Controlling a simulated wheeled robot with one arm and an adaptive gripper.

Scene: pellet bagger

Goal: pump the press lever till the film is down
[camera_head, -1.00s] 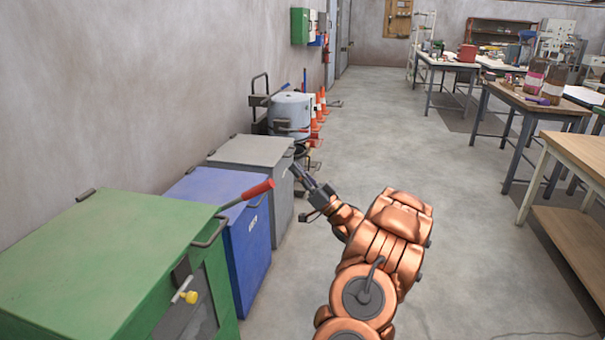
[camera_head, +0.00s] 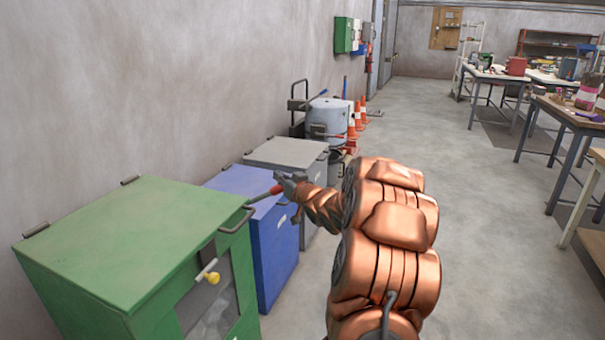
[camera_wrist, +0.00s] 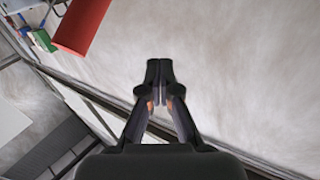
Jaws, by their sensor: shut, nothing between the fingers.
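The press lever (camera_head: 262,195) sticks out from the far side of the green cabinet, rising slightly to a red grip (camera_head: 276,190). My gripper (camera_head: 280,180) is at the outer end of that grip in the head view; I cannot tell whether they touch. In the wrist view the gripper (camera_wrist: 160,72) is shut and empty, and the red grip (camera_wrist: 83,24) lies up and left of its fingertips, apart from them in the picture. The green cabinet (camera_head: 130,240) has a front window (camera_head: 212,318) and a yellow knob (camera_head: 212,278). The film cannot be made out.
A blue bin (camera_head: 275,245) and a grey bin (camera_head: 290,153) stand beyond the green cabinet along the wall. A grey drum (camera_head: 328,115) and orange cones (camera_head: 355,118) are farther back. Workbenches (camera_head: 570,118) stand at the right. The floor between is clear.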

